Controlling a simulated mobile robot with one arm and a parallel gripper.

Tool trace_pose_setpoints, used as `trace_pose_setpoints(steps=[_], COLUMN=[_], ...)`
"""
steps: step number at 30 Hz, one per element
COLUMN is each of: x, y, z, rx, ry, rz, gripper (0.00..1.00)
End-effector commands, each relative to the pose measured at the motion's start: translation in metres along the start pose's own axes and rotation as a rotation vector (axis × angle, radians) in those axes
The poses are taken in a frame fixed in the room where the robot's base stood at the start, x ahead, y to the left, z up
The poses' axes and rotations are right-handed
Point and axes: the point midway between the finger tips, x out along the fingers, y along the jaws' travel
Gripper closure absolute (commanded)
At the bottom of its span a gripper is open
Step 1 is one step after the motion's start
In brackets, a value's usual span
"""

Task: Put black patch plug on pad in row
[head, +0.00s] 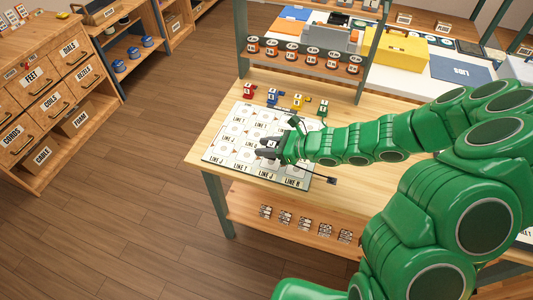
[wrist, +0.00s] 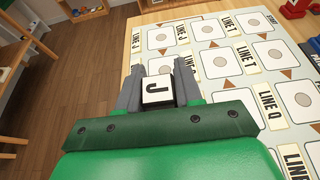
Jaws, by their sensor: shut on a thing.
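A black patch plug with a white label reading J (wrist: 158,91) is between the fingers of my gripper (wrist: 159,82) in the wrist view. In the head view my gripper (head: 268,150) is over the pale mat (head: 211,157), shut on the plug. The mat carries rows of square pads with round centres and labels such as LINE J, LINE T and LINE Q. In the wrist view bare pads (wrist: 161,38) lie beyond and to the right of the plug. My gripper hides some pads, and I cannot tell whether the plug touches the mat.
Red (head: 249,92), blue (head: 272,96), yellow (head: 298,101) and green (head: 322,109) pieces stand along the mat's far side. A black connector (head: 332,180) with a cord lies at the mat's right front. A shelf of labelled spools (head: 293,52) stands behind.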

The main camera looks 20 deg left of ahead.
Motion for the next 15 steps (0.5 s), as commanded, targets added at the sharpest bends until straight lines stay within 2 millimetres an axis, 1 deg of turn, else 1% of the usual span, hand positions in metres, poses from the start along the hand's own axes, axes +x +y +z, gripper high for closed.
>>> trace_pose_setpoints(steps=[12, 15], x=[0.012, 0.013], y=[0.0, 0.0], z=[-0.03, -0.032], rx=[0.002, 0.001], ry=[0.0, 0.0], rz=[-0.001, -0.001], gripper=[0.96, 0.96])
